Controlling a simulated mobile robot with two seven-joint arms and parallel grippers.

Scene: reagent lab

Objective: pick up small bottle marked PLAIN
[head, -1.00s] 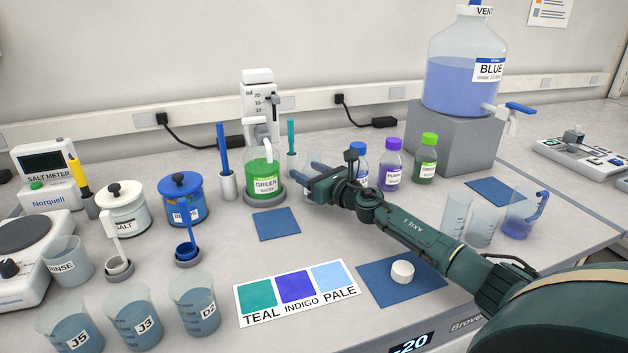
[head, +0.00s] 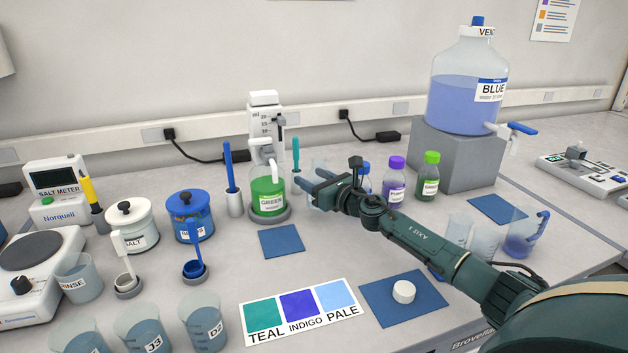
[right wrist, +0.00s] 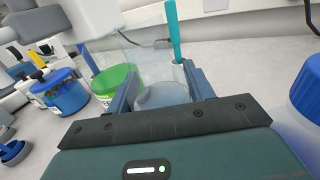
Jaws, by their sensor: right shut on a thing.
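Three small capped bottles stand in a row: one blue-capped (head: 365,170), one purple-capped (head: 394,183) and one green-capped (head: 427,178). Their labels are too small to read surely, so I cannot tell which says PLAIN. My right gripper (head: 314,184) is left of this row, its arm passing in front of the blue-capped bottle and hiding much of it. In the right wrist view the gripper (right wrist: 162,92) is shut on a clear glass vessel (right wrist: 163,98), which shows no label. The blue-capped bottle (right wrist: 308,92) is outside the fingers at the right edge. My left gripper is out of view.
A green-filled vessel (head: 267,197) stands close left of the gripper, with a teal stick (head: 296,155) behind. A large BLUE jug (head: 467,100) sits on a grey block (head: 455,160). Clear beakers (head: 460,230) stand at right. A blue mat (head: 281,241) in front is bare.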

